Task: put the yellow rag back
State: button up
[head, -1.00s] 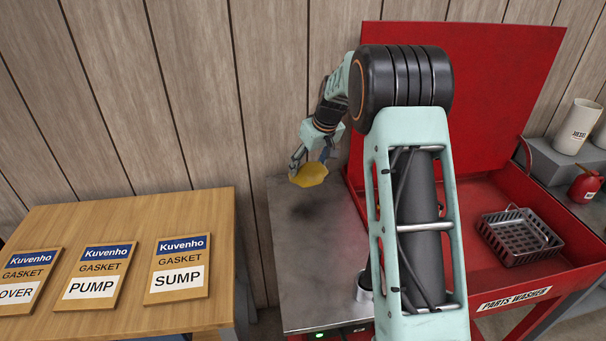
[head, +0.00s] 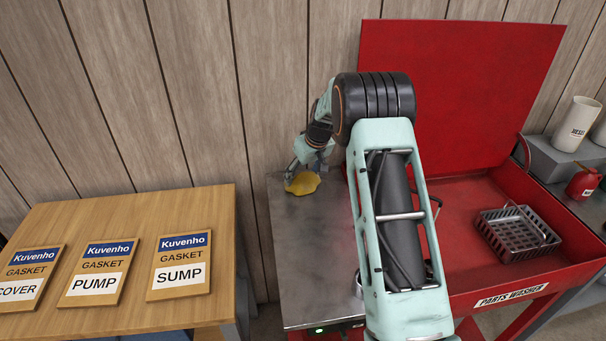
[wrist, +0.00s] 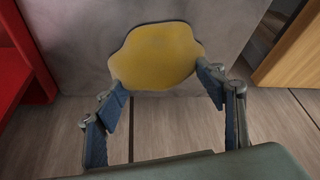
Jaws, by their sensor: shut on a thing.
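The yellow rag (head: 302,183) is a flat, rounded, irregular piece at the back left of the grey metal bench top (head: 312,260). My gripper (head: 299,172) is shut on the rag's near edge from above. In the wrist view the rag (wrist: 157,55) spans between the two blue-padded fingertips of my gripper (wrist: 166,84). The rag is low over the bench top; I cannot tell whether it touches it. Part of the bench's right side is hidden behind my arm.
A red parts washer (head: 540,262) with a raised lid (head: 455,90) and a metal basket (head: 517,235) stands to the right. A wooden table (head: 140,222) with gasket boards (head: 181,265) stands left, across a gap. A plank wall (head: 265,100) is close behind. The bench's front left is clear.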

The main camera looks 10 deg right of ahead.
jog(key=o, duration=1.1)
jog(key=shift+f, duration=0.15)
jog(key=shift+r, duration=0.4)
jog(key=b+v, duration=0.1)
jog(key=v, duration=1)
jog(key=shift+r, duration=0.3)
jog(key=shift+s, duration=0.15)
